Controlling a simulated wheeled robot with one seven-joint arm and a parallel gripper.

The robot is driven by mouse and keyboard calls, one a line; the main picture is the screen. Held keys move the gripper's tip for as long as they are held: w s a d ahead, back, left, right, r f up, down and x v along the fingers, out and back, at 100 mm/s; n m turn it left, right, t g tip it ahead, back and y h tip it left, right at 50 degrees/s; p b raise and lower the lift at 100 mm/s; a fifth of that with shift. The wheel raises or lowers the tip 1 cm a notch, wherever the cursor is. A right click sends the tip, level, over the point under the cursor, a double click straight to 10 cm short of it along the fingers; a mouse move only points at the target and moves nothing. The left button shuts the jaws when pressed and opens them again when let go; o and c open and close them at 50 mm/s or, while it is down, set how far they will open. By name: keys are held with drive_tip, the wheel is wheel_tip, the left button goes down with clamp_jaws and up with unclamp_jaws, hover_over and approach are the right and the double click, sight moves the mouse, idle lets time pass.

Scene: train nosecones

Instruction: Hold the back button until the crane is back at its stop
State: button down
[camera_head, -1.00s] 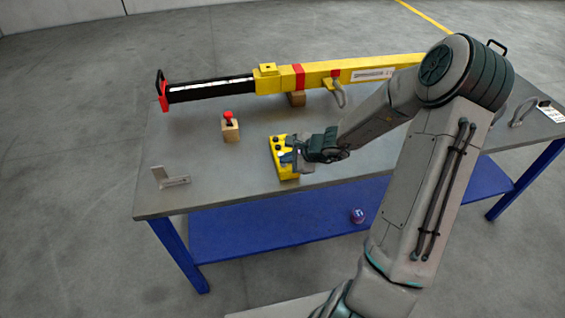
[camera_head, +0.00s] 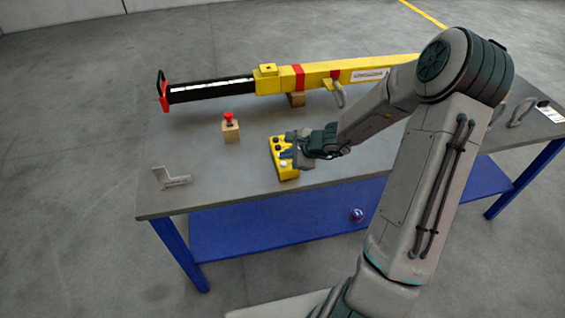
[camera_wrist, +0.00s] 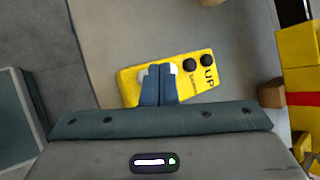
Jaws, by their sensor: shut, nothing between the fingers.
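The yellow control box (camera_head: 286,172) lies on the grey table, with dark round buttons at its far end and a pale round button nearer the front. In the wrist view the box (camera_wrist: 201,88) shows two black buttons by the word "UP". My gripper (camera_head: 286,153) is shut and empty over the box. In the wrist view its fingertips (camera_wrist: 158,70) cover the middle of a pale button, whose edges show on both sides. I cannot tell whether they touch or press it. The yellow crane boom (camera_head: 340,73) lies along the back, its black section (camera_head: 212,89) reaching out left.
A red button on a wooden block (camera_head: 230,131) stands left of the box. A metal bracket (camera_head: 173,180) lies at the table's front left. A wooden block (camera_head: 297,99) sits under the boom. A purple ball (camera_head: 357,215) rests on the blue shelf (camera_head: 270,225).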

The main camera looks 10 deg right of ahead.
wheel_tip(320, 180, up, 5)
drive_tip(key=p, duration=0.3)
drive_tip(key=shift+f, duration=0.1)
idle(0.8)
drive_tip(key=s+a+r+n+g+h, duration=0.1)
drive_tip(key=s+a+r+n, duration=0.2)
drive_tip(key=s+r+n, duration=0.2)
drive_tip(key=s+a+r+n+g, duration=0.2)
drive_tip(key=s+a+r+n, duration=0.1)
drive_tip(key=s+r+n, duration=0.3)
drive_tip(key=s+d+r+n+h, duration=0.2)
drive_tip(key=s+r+n, duration=0.1)
drive_tip(key=s, duration=0.5)
drive_tip(key=s+d+r+n+h, duration=0.2)
drive_tip(key=s+r+n+h, duration=0.1)
drive_tip(key=s, duration=0.5)
drive_tip(key=shift+d+r+n, duration=0.4)
drive_tip(key=shift+r+n, duration=0.4)
drive_tip(key=shift+r, duration=0.1)
drive_tip(key=shift+s, duration=0.1)
